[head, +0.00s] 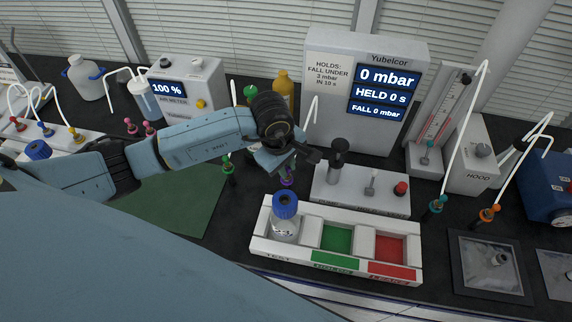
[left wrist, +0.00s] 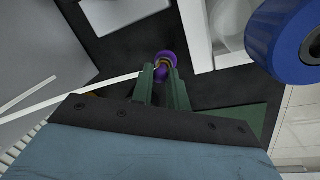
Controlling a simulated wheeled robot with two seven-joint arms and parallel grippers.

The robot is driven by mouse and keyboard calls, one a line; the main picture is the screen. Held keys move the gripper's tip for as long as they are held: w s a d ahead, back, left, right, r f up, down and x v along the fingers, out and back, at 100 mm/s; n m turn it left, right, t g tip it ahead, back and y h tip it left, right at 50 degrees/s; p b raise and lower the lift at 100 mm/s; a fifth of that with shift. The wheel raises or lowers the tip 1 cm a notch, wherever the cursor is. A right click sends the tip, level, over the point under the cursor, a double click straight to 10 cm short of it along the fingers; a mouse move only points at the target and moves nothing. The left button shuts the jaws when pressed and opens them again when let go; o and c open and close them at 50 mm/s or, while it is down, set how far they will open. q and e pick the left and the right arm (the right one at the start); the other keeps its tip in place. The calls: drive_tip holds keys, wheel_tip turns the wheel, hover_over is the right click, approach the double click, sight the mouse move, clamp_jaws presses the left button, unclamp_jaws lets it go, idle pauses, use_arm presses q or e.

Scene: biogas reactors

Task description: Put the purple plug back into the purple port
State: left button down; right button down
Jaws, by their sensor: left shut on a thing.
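My left gripper (head: 286,166) reaches in from the left and points down behind the white tray. It is shut on the purple plug (head: 286,181), a small purple piece just below the fingertips. In the left wrist view, the green fingers (left wrist: 158,76) close around the purple plug (left wrist: 163,73), which has a yellowish band. A white tube runs to it from the left. I cannot make out the purple port apart from the plug, nor whether the plug is seated in it. My right gripper is not in view.
A white tray (head: 257,246) in front holds a blue-capped bottle (head: 285,220) close to the gripper. A grey block with a black knob (head: 338,147) and red button stands to the right. The Yubelcor meter (head: 366,75) behind reads 0 mbar. A green plug (head: 228,164) is left.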

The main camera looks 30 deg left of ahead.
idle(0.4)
use_arm(q)
drive_tip(key=c, duration=1.3)
unclamp_jaws()
wheel_tip(320, 180, up, 13)
drive_tip(key=s+b, duration=0.1)
drive_tip(key=s, duration=0.1)
drive_tip(key=shift+s+a, duration=0.2)
drive_tip(key=shift+a, duration=0.2)
